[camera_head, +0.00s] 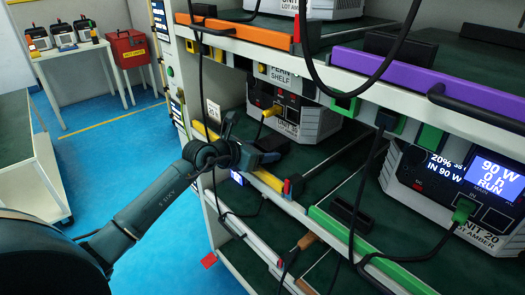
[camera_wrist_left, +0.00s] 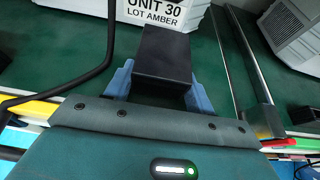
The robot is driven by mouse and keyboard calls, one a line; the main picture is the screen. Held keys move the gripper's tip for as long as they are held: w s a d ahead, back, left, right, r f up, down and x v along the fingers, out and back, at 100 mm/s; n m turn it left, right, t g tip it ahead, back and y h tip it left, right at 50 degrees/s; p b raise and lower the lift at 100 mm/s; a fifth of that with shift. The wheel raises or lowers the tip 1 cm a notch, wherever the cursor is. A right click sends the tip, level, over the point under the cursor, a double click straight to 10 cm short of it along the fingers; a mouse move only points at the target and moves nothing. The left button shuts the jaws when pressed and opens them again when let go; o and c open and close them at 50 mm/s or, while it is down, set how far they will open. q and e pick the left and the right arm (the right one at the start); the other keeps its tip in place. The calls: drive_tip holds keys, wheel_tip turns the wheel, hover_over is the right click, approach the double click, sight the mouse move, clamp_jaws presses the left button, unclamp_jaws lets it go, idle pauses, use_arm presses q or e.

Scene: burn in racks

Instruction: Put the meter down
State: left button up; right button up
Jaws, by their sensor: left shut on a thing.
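My left gripper (camera_head: 258,157) reaches in from the left at the yellow-edged middle shelf. It is shut on the meter, a plain black block (camera_wrist_left: 163,62) between two blue fingers in the left wrist view. In the head view the meter (camera_head: 272,144) is small and dark beside the gripper, and its face cannot be read. It is over the green shelf surface in front of a white unit labelled UNIT 30 (camera_wrist_left: 158,12). Whether it touches the shelf cannot be told. My right gripper is not in view.
UNIT 20 (camera_head: 480,205) stands at right with a lit screen and a green plug. Black cables (camera_head: 362,200) hang across the rack front. An orange-edged shelf (camera_head: 245,30) is above. A white table (camera_head: 75,58) with several devices and a red box (camera_head: 130,48) stand back left.

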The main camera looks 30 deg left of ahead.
use_arm(q)
drive_tip(key=o, duration=1.3)
drive_tip(key=shift+f, duration=0.15)
